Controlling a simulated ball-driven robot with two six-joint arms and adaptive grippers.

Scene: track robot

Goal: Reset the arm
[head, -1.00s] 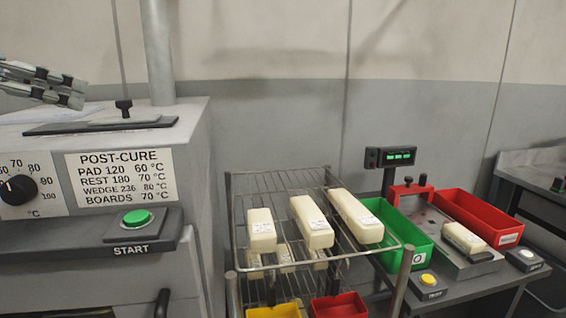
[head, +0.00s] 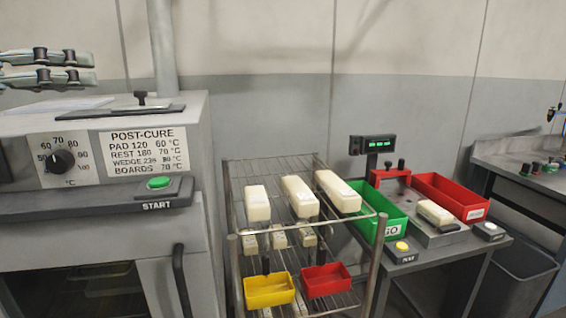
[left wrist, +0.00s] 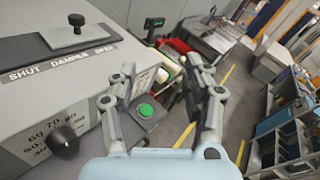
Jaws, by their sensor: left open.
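My left gripper (head: 94,68) is at the upper left of the head view, above the top of the post-cure oven (head: 30,240). Its two fingers are apart, with nothing between them. In the left wrist view my left gripper (left wrist: 172,82) is open and empty, its fingers spread in front of the oven's front edge. The green START button (left wrist: 145,110) shows between and beyond the fingers. My right gripper is in neither view.
A black damper handle (head: 140,98) stands on the oven top. A wire rack (head: 232,190) holds several cream blocks, a yellow bin (head: 269,290) and a red bin (head: 326,280). Right of it, a bench carries a green bin (head: 385,215) and a red bin (head: 450,195).

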